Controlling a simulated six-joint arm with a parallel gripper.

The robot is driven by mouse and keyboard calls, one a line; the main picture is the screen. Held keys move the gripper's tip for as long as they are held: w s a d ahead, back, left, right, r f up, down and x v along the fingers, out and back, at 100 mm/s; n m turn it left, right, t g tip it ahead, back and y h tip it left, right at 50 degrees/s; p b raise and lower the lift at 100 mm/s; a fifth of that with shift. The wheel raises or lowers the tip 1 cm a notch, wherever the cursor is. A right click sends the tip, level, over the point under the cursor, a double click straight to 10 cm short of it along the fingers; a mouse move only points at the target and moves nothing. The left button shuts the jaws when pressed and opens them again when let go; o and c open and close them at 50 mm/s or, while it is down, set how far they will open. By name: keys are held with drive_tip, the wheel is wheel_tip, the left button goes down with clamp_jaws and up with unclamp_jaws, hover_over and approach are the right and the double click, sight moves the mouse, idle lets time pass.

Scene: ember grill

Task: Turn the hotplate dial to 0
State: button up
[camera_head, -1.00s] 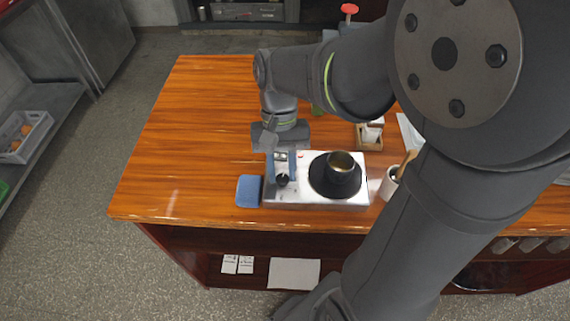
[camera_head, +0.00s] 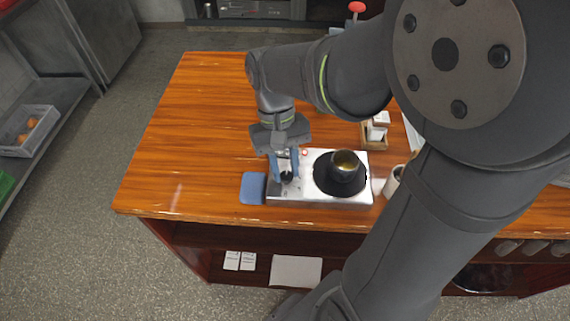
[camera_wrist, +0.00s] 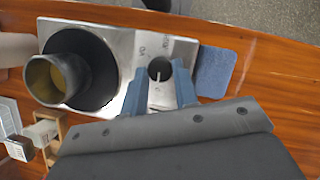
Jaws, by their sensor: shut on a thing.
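The hotplate (camera_head: 325,196) is a silver box with a round black plate on its right half, near the front edge of the wooden counter. Its black dial (camera_head: 287,177) is on the left part of the top. The dial also shows in the wrist view (camera_wrist: 159,69), with a pale pointer line along it. My gripper (camera_head: 284,172) points down over the dial, and its blue fingers (camera_wrist: 160,88) are shut on the dial from both sides. The number marks beside the dial are too small to read surely.
A dark pot (camera_head: 344,166) with yellowish contents stands on the black plate. A blue pad (camera_head: 253,188) lies just left of the hotplate. A white cup (camera_head: 393,181) is to the right, and a wooden box with white items (camera_head: 375,133) is behind. The counter's left side is clear.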

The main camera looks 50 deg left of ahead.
drive_tip(key=o, duration=1)
drive_tip(key=v, duration=1.7)
drive_tip(key=shift+r, duration=0.2)
drive_tip(key=x, duration=1.7)
drive_tip(key=shift+f, duration=0.25)
drive_tip(key=shift+r, duration=0.1)
